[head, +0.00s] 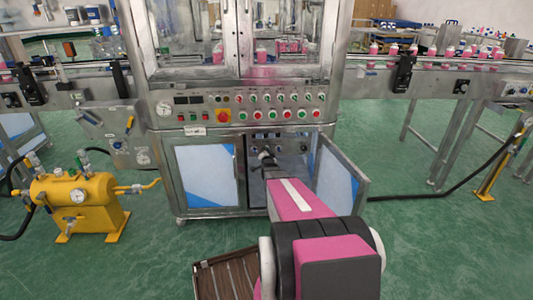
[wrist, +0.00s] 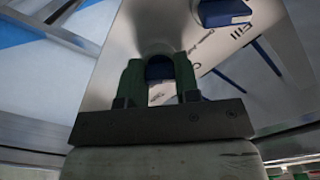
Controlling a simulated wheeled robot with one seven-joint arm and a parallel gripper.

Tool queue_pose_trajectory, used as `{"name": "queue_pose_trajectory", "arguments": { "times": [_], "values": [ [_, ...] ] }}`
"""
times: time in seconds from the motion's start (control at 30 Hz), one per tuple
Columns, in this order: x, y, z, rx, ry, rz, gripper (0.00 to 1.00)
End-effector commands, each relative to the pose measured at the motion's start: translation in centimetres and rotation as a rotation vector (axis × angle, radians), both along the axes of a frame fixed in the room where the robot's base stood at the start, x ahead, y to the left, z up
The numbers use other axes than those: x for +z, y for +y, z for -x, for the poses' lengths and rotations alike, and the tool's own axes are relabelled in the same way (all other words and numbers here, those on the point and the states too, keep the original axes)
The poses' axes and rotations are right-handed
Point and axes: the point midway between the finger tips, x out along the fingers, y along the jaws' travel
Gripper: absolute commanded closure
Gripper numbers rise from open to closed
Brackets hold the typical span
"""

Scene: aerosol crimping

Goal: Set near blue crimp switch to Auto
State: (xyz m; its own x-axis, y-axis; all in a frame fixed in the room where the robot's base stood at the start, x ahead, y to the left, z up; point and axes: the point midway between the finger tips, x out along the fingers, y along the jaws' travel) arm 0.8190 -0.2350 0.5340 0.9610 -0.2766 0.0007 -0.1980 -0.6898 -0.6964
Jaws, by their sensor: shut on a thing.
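In the wrist view, my gripper (wrist: 160,78) has its green fingers on either side of a dark blue knob (wrist: 160,69), shut on it. This appears to be the near blue crimp switch; the fingers hide its sides, and its setting cannot be read. A second blue switch (wrist: 222,11) sits apart on the same metal plate, with printed lettering and blue lines between them. In the head view, my arm reaches into the open lower cabinet of the crimping machine (head: 240,98); my gripper (head: 265,155) is small there and the switch cannot be made out.
The open cabinet door (head: 337,180) stands right of my arm. A closed blue-and-white door (head: 206,175) is on the left. Above is a button panel (head: 270,112). A yellow tank (head: 78,203) stands at left, and a black hose (head: 420,195) runs at right.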

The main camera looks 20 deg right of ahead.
Motion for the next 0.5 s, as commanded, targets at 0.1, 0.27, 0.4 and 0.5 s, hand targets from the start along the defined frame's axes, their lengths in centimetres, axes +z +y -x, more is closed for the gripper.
{"name": "queue_pose_trajectory", "arguments": {
  "times": [0.1, 0.27, 0.4, 0.5],
  "values": [
    [-0.11, 0.04, 0.07, 0.001, 0.004, 0.002, 0.94],
    [-0.09, 0.04, 0.06, 0.001, 0.004, 0.001, 0.45],
    [-0.05, 0.02, 0.05, 0.001, 0.002, 0.0, 0.45],
    [-0.04, 0.02, 0.05, 0.0, 0.002, 0.001, 0.45]
  ]
}}
